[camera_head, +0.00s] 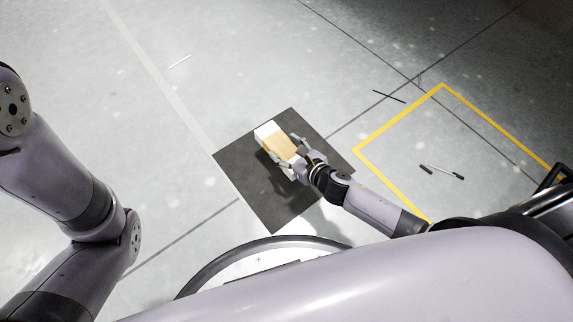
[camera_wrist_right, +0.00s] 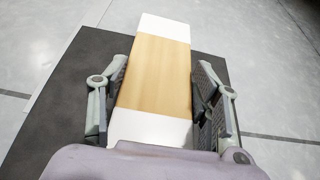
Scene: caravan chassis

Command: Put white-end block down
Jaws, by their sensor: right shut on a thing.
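The white-end block (camera_head: 277,143) is a wooden block with white ends, over the dark mat in the head view. My right gripper (camera_head: 284,156) is shut on it, with a finger on each long side. The right wrist view shows the block (camera_wrist_right: 157,75) between the two fingers (camera_wrist_right: 160,105), with its wood middle and both white ends visible. The dark square mat (camera_head: 275,212) lies on the floor under the block. I cannot tell whether the block touches the mat. My left arm is at the left of the head view, but its gripper is not in view.
A yellow floor outline (camera_head: 397,122) lies right of the mat, with a dark-ended stick (camera_head: 441,172) inside it. A thin black stick (camera_head: 389,96) lies just outside the outline. A small white stick (camera_head: 180,61) lies at the upper left. The floor around the mat is mostly clear.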

